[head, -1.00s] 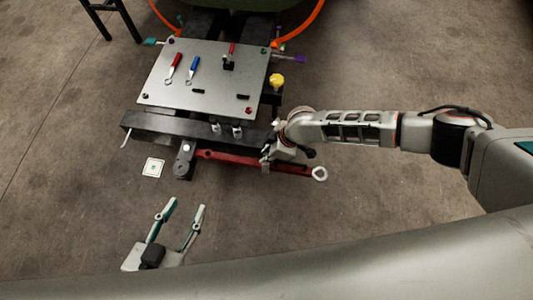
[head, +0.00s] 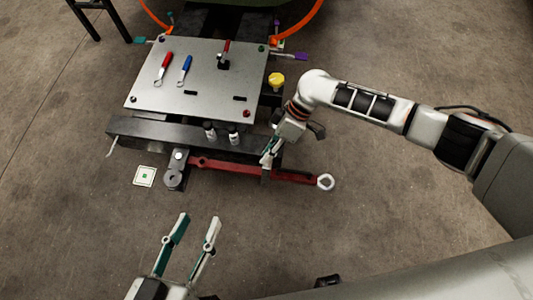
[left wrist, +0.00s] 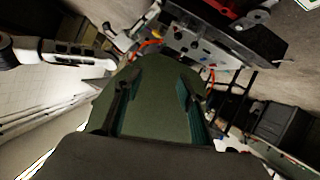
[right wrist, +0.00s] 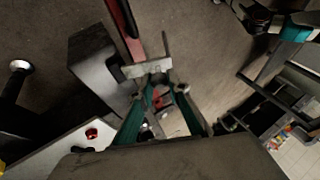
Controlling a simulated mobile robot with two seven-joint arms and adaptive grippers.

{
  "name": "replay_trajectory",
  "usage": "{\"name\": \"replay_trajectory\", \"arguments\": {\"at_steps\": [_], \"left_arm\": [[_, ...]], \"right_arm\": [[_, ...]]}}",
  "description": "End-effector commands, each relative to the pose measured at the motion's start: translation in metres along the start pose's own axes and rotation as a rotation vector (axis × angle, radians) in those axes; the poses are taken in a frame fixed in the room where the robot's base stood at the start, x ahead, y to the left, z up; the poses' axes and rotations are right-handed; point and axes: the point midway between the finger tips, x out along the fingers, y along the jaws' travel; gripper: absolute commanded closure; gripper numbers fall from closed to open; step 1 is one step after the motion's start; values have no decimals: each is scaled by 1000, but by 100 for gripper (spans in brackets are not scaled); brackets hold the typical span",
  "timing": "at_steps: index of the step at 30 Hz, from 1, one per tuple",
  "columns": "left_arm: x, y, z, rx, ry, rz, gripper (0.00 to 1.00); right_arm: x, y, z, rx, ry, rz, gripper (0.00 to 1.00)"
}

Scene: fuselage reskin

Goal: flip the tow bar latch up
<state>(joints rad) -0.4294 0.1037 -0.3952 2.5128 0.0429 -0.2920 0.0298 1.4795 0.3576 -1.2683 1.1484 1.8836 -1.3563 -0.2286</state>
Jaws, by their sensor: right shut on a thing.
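The red tow bar (head: 228,166) runs to the right from the front of the cart and ends in a pale ring (head: 326,182). My right gripper (head: 266,158) is at the bar's middle, just off the black beam. In the right wrist view its fingers (right wrist: 160,92) are shut on the grey tow bar latch (right wrist: 147,69), a small plate with an upright post across the end of the red bar (right wrist: 122,22). The fingers partly hide the latch, and its exact angle is hard to tell. My left gripper (head: 199,218) is open and empty over the floor, in front of the cart.
The grey cart top (head: 210,90) carries a red-handled tool (head: 164,66), a blue-handled tool (head: 184,67) and small fittings. A yellow knob (head: 277,79) is at its right edge. A white marker card (head: 144,177) lies on the floor. Floor to the right is clear.

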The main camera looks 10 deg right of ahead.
Motion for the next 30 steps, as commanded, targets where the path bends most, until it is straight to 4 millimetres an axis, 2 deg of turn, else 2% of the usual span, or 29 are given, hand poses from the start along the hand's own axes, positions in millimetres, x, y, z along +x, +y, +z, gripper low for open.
{"name": "replay_trajectory", "arguments": {"at_steps": [1, 12, 26, 27, 29, 30], "left_arm": [[1, 4, 11, -46, -12, 5, 60], [3, 24, 17, -237, 13, 30, 60], [3, 26, 16, -256, 19, 33, 60], [3, 26, 16, -256, 19, 33, 60], [3, 26, 16, -256, 19, 33, 60], [3, 26, 16, -255, 19, 33, 60]], "right_arm": [[8, 1, 4, 20, -2, -38, 100], [-4, 7, -1, 71, -2, -161, 100], [-8, 8, -3, 74, -2, -172, 100], [-8, 8, -3, 74, -3, -172, 81], [-8, 8, -2, 74, -3, -172, 66], [-8, 8, -3, 74, -2, -172, 66]]}}
